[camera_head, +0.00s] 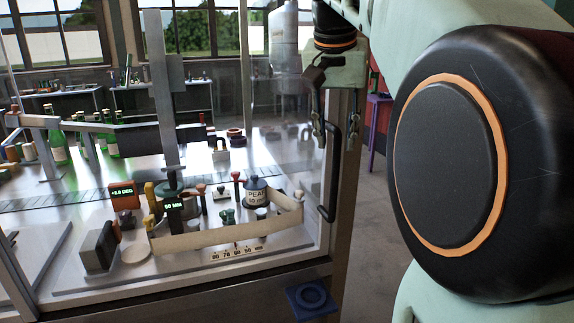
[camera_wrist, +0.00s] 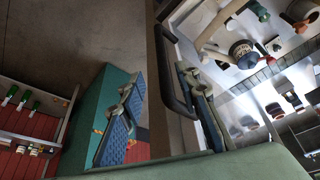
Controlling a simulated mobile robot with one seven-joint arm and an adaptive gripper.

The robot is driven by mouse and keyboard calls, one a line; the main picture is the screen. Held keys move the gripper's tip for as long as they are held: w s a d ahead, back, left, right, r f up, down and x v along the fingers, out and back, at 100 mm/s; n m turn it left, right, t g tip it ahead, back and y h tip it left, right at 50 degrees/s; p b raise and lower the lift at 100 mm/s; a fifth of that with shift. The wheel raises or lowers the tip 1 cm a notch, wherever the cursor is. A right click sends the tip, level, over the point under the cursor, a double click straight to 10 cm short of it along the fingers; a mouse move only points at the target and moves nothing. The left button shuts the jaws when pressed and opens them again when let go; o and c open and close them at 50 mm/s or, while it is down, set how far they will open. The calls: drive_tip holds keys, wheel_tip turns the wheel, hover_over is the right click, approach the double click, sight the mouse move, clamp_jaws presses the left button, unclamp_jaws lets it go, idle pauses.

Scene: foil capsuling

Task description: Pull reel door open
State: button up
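The reel door is probably the glass panel (camera_head: 290,150) on the right side of the enclosure, with a black bar handle (camera_head: 332,175) on its frame. It looks shut, though its edges are hard to make out. The handle also shows upright in the wrist view (camera_wrist: 172,80). My gripper (camera_head: 335,138) points down at the handle's upper part, with its fingers spread. In the wrist view my gripper (camera_wrist: 160,78) is open, with the handle appearing between its fingers, closer to the right one. I cannot tell whether a finger touches it.
Inside the enclosure are a cream band (camera_head: 215,236), a dark jar (camera_head: 257,192), a display block (camera_head: 124,196) and green bottles (camera_head: 57,140).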

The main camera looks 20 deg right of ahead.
sight(335, 161)
drive_tip(key=x, duration=0.3)
drive_tip(key=b+x, duration=0.1)
drive_tip(key=x, duration=0.6)
drive_tip(key=shift+w+d, duration=0.1)
drive_tip(key=shift+w, duration=0.35)
clamp_jaws()
